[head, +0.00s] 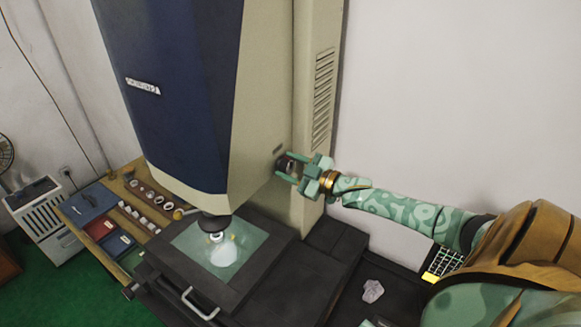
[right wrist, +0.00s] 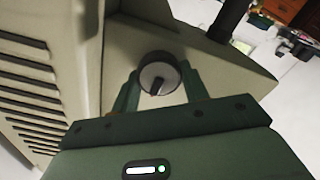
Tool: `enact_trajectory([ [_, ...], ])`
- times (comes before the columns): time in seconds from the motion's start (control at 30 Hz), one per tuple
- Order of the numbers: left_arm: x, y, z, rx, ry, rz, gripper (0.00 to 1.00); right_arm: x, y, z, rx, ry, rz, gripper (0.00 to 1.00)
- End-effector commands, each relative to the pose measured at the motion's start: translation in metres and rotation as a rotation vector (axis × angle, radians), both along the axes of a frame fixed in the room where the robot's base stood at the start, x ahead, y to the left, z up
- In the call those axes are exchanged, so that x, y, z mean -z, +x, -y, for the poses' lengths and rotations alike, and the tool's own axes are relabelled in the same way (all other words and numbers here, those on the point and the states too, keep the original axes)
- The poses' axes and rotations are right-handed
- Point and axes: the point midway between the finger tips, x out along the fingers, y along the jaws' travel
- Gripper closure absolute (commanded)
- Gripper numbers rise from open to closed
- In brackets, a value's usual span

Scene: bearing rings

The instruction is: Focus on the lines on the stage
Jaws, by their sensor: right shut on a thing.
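The tall blue and beige measuring machine (head: 195,90) stands over a dark stage with a lit glass plate (head: 184,238). A lens (head: 216,226) hangs just above the glass, with a bright spot below it. Any lines on the stage are too small to make out. A round dark focus knob (head: 286,164) is on the machine's right side. My right gripper (head: 289,170) is shut on this knob; in the right wrist view the knob's grey face with a dark bar (right wrist: 159,78) sits between the two green fingers. My left gripper does not show.
A wooden bench (head: 95,195) at left holds several rings and small parts, with blue (head: 90,203) and red (head: 99,227) cases. A keyboard (head: 442,262) and crumpled pale item (head: 372,291) lie at right. A metal handle (head: 200,303) is at the stage's front.

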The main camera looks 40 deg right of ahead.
Motion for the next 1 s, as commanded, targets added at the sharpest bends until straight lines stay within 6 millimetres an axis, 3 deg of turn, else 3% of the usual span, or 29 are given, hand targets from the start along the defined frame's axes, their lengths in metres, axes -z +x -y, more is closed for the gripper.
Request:
enact_trajectory([
  [0.03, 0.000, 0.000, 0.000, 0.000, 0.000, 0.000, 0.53, 0.001, 0.000, 0.000, 0.001, 0.001, -0.001, 0.47],
  [0.1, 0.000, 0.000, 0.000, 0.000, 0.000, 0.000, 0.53, 0.001, 0.000, 0.000, 0.001, 0.001, -0.001, 0.34],
  [0.47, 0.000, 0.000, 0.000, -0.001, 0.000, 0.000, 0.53, 0.001, -0.005, 0.002, 0.001, 0.001, -0.001, 0.34],
  [0.67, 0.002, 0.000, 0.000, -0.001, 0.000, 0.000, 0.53, 0.003, -0.036, 0.010, 0.000, 0.002, -0.007, 0.34],
  [1.0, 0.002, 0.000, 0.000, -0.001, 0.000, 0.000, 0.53, 0.002, -0.111, 0.032, 0.001, 0.000, -0.007, 0.34],
])
